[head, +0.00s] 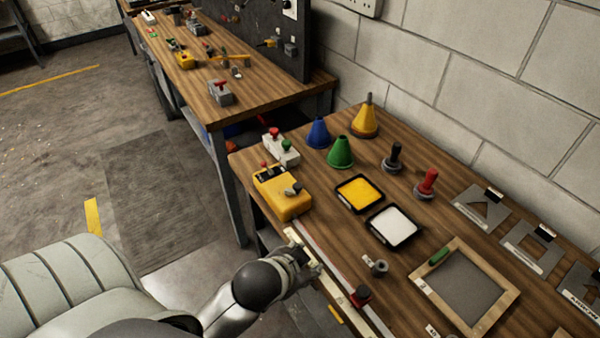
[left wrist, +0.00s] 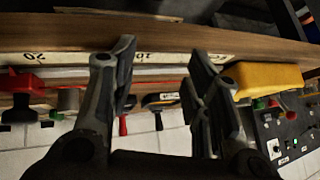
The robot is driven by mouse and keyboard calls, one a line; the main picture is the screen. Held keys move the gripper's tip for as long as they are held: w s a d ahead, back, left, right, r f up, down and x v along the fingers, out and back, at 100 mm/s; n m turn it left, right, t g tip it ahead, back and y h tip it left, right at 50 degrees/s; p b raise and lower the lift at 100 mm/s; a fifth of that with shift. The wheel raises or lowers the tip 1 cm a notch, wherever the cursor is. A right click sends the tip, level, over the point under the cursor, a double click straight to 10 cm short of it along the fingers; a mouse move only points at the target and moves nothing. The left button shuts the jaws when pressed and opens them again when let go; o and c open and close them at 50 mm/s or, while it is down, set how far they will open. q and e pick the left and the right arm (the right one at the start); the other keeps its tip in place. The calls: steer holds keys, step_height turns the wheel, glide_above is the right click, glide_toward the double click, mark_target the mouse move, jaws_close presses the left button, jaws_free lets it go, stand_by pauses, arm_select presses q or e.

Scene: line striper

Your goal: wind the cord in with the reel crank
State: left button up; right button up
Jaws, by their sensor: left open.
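The box also shows at the right in the left wrist view (left wrist: 270,78). My left gripper (head: 305,262) is at the table's front edge, nearer to me than the box and apart from it. In the left wrist view its two fingers (left wrist: 163,60) are spread with nothing between them. A pale strip (left wrist: 160,70) runs along the edge behind the fingers; I cannot tell whether the cord lies on it. My right gripper is not in view.
Yellow (head: 360,193) and white (head: 393,226) pads, cones, stamps and a wooden frame (head: 425,286) fill the tabletop. A second workbench (head: 262,88) stands beyond.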

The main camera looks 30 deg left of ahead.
arm_select(q)
steer(key=w+d+r+m+t+h, duration=0.25)
steer(key=w+r+m+t, duration=0.3)
steer(key=w+r, duration=0.35)
steer(key=w+d+r+m+t+h, duration=0.1)
steer(key=w+d+r+m+t, duration=0.45)
steer(key=r, duration=0.65)
steer(key=w+d+r+m+h, duration=0.1)
steer(key=d+r+m+h, duration=0.5)
steer(key=r+m+h, duration=0.35)
steer(key=d+m+g+h, duration=0.3)
steer(key=m+h, duration=0.1)
steer(key=m, duration=0.3)
steer(key=m+g+y, duration=1.6)
steer(key=m, duration=0.4)
glide_toward(298, 184)
step_height(298, 184, down, 7)
steer(key=p, duration=0.3)
steer(key=shift+s+d, duration=0.1)
steer(key=shift+d, duration=0.05)
steer(key=shift+f, duration=0.65)
